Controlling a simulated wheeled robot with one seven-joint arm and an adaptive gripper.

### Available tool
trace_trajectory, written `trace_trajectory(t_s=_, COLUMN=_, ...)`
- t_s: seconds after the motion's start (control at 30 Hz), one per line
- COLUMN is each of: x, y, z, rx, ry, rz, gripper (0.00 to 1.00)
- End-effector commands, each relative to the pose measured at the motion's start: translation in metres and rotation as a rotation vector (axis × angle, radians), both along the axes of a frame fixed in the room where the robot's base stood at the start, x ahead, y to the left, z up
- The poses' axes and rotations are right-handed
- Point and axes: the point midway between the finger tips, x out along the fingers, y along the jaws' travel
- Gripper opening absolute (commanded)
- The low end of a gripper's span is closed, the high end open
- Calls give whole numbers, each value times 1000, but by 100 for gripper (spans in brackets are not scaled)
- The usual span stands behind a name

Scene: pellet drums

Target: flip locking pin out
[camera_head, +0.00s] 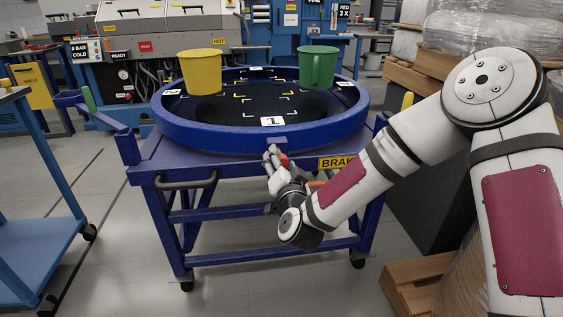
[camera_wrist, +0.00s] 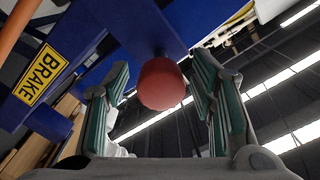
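The locking pin shows as a round red knob (camera_wrist: 161,84) on a short dark stem under the blue frame. In the head view the knob (camera_head: 284,160) is a small red spot at the cart's front, just below the turntable rim. My gripper (camera_head: 275,157) reaches up to it from below. In the wrist view its green-padded fingers stand open on either side of the knob. A gap shows on the left; the right finger looks very close, and I cannot tell if it touches. The pin's shaft is mostly hidden.
The blue turntable (camera_head: 188,132) carries a yellow bucket (camera_head: 201,72) and a green bucket (camera_head: 317,68). A yellow BRAKE label (camera_head: 337,163) and an orange lever are close right of my gripper. A blue cart (camera_head: 38,235) stands left; wooden pallets (camera_head: 410,285) stand right.

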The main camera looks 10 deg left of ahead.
Motion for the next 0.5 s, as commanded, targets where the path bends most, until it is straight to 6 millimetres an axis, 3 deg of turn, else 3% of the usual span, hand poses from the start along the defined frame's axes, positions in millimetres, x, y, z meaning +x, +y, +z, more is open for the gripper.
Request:
trace_trajectory(t_s=0.27, x=-4, y=-1, z=0, rx=0, ry=-1, rz=1, gripper=51)
trace_trajectory(t_s=0.5, x=-40, y=-10, z=0, rx=-3, ry=0, rz=3, gripper=51)
